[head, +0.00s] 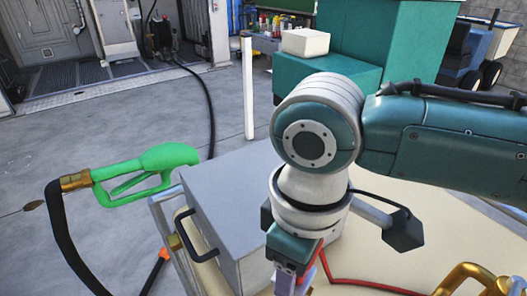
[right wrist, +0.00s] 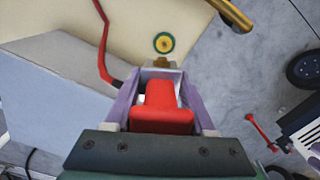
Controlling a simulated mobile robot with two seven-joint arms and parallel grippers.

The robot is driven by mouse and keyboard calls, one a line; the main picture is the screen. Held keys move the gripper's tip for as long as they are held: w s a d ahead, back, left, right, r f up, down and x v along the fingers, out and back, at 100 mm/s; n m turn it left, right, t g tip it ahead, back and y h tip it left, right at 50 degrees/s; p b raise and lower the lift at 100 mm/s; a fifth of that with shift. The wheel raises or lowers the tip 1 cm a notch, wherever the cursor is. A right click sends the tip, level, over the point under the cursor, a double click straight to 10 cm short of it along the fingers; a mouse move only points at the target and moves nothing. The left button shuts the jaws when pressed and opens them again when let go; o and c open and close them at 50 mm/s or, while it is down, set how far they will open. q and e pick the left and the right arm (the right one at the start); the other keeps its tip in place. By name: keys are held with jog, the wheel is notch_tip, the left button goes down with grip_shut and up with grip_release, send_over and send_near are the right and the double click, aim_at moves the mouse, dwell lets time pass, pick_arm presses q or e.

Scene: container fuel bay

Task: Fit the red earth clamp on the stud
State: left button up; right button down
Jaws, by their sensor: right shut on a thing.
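The red earth clamp (right wrist: 162,108) is held between the purple-grey fingers of my right gripper (right wrist: 161,72), which is shut on it. In the right wrist view, a round brass piece with a green ring (right wrist: 163,43), which looks like the stud, lies just beyond the fingertips on the cream surface. A gap seems to separate it from the clamp, but the depth is hard to judge. In the head view, my right gripper (head: 289,282) points down at the bottom edge, and the clamp and stud are mostly hidden or out of frame. My left gripper is not in view.
A grey box (head: 220,200) with a black handle stands left of my right gripper on the cream surface (head: 400,235). A red cable (head: 365,283) runs across that surface. A brass pipe (head: 470,277) rises at the right. A green fuel nozzle (head: 145,172) with a black hose is at the left.

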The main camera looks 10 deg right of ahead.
jog(key=f, duration=0.2)
jog(key=s+f+n, duration=0.1)
jog(key=shift+a+f+b, duration=0.2)
jog(key=shift+a+b, duration=0.1)
jog(key=shift+b, duration=0.1)
notch_tip(320, 180, down, 6)
jog(key=b, duration=0.7)
jog(key=shift+f, duration=0.8)
jog(key=shift+f+p, duration=0.1)
jog(key=shift+p, duration=0.2)
jog(key=shift+f, duration=0.3)
jog(key=shift+f+b, duration=0.5)
jog(key=shift+f, duration=0.05)
jog(key=shift+f, duration=0.7)
dwell(0.7)
